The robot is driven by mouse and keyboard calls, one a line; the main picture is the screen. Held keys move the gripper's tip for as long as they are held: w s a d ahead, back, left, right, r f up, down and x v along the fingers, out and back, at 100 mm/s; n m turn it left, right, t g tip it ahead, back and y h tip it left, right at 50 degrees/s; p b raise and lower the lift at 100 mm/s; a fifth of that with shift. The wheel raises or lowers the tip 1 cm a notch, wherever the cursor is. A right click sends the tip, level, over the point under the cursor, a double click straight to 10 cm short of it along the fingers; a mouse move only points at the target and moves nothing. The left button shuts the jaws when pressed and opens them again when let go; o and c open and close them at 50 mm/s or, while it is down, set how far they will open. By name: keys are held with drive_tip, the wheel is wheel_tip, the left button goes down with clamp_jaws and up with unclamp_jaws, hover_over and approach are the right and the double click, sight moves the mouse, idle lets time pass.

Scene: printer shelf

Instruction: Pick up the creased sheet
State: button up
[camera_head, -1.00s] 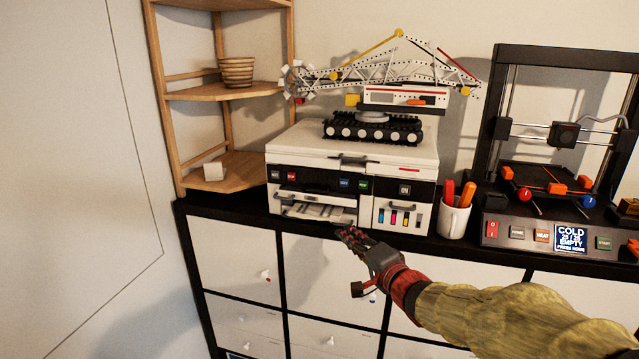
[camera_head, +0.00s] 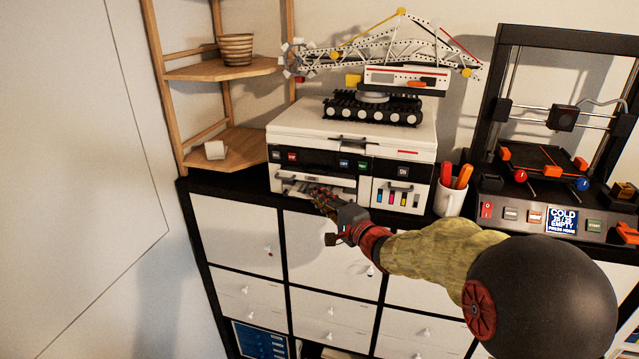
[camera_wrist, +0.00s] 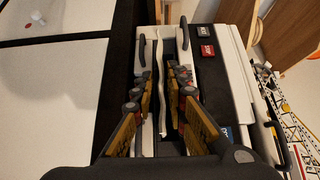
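The creased sheet (camera_wrist: 161,85) shows in the wrist view as a thin, wavy white strip, seen nearly edge-on at the printer's front opening. My gripper (camera_wrist: 165,75) is open, with one finger on each side of the strip. A gap shows between the strip and the right finger; I cannot tell whether the left finger touches it. In the head view, my gripper (camera_head: 322,196) is at the lower left front of the white printer (camera_head: 350,145) and hides part of its opening. The sheet is hard to make out there.
A tracked crane model (camera_head: 375,105) stands on the printer. A wooden corner shelf (camera_head: 240,150) holds a small white object (camera_head: 214,150) and a bowl (camera_head: 236,50). White drawers (camera_head: 235,235) lie below.

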clamp_jaws()
idle(0.4)
drive_tip(key=shift+r, duration=0.1)
drive_tip(key=shift+r+b, duration=0.2)
drive_tip(key=shift+b, duration=0.2)
drive_tip(key=s+a+b, duration=0.2)
drive_tip(key=s+a, duration=0.1)
drive_tip(key=s, duration=0.6)
drive_tip(key=s+a+b, duration=0.2)
drive_tip(key=s+a, duration=0.2)
drive_tip(key=s, duration=0.6)
drive_tip(key=s+a+b, duration=0.3)
drive_tip(key=s, duration=0.7)
drive_tip(key=shift+a, duration=0.35)
idle(0.8)
